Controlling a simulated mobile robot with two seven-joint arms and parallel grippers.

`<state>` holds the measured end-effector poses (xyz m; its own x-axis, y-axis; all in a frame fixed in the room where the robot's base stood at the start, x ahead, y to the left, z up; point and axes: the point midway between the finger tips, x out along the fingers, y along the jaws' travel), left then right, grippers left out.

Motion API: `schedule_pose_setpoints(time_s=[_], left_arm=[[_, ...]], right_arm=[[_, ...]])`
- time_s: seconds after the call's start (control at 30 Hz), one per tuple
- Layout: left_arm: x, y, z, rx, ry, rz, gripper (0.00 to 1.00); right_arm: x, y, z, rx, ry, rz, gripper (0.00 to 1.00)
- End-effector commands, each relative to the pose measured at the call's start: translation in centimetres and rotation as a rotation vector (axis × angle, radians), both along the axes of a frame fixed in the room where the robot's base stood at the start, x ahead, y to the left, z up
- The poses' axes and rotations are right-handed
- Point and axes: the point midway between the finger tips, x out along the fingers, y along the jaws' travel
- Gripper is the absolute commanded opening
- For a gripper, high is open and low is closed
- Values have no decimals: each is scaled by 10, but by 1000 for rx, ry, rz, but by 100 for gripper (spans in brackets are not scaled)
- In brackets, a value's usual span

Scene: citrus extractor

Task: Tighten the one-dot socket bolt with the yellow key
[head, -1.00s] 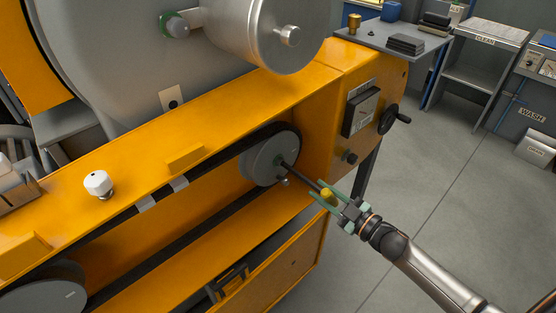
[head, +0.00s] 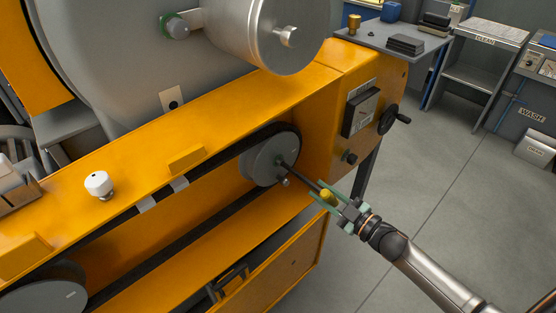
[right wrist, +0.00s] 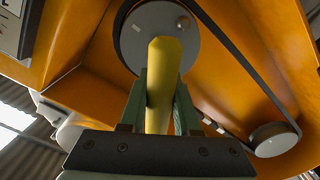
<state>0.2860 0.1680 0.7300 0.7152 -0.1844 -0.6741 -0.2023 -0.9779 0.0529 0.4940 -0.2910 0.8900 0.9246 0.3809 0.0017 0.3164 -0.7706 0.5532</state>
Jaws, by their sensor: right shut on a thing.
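The yellow key (head: 328,196) has a yellow grip and a dark shaft that reaches left to the face of the grey pulley (head: 262,164). My right gripper (head: 332,197) is shut on the yellow grip. In the right wrist view the yellow key (right wrist: 162,75) stands between the green fingers and points at the pulley (right wrist: 150,35). The shaft's tip meets the pulley near its middle in the head view. The key hides the bolt there, and I cannot see its dot mark or how deep the tip sits. My left gripper is not in view.
A black belt (head: 110,219) runs from this pulley to a second pulley (head: 42,298) at lower left. The orange housing (head: 250,98) surrounds the belt. A black handwheel (head: 388,121) sticks out at right. The floor (head: 450,215) at right is clear.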

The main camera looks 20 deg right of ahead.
Motion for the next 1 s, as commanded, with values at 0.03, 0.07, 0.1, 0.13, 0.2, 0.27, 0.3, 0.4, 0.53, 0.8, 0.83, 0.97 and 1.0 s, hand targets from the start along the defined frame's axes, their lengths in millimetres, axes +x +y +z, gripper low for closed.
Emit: schedule_pose_setpoints(time_s=[0.03,0.07,0.1,0.13,0.2,0.27,0.3,0.4,0.53,0.8,0.83,0.97,1.0], left_arm=[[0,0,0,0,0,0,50],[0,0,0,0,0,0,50],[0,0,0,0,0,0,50],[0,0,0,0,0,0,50],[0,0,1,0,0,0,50],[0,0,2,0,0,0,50],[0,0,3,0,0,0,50],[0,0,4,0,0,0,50],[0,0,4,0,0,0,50],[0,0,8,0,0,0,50],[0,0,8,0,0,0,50],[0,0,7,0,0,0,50],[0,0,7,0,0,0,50]], right_arm=[[0,0,1,1,-2,0,0],[0,0,1,1,-2,0,0],[0,0,1,1,-2,0,0],[0,0,1,1,-2,0,0],[0,0,1,1,-2,0,0],[0,0,2,1,-2,0,0],[0,0,2,1,-2,1,0],[0,0,1,1,-2,1,0],[-1,0,1,1,-2,1,0],[-6,-2,1,2,-2,0,0],[-6,-2,1,2,-2,0,0],[-6,-2,1,2,-2,0,0],[-6,-2,1,2,-2,0,0]])
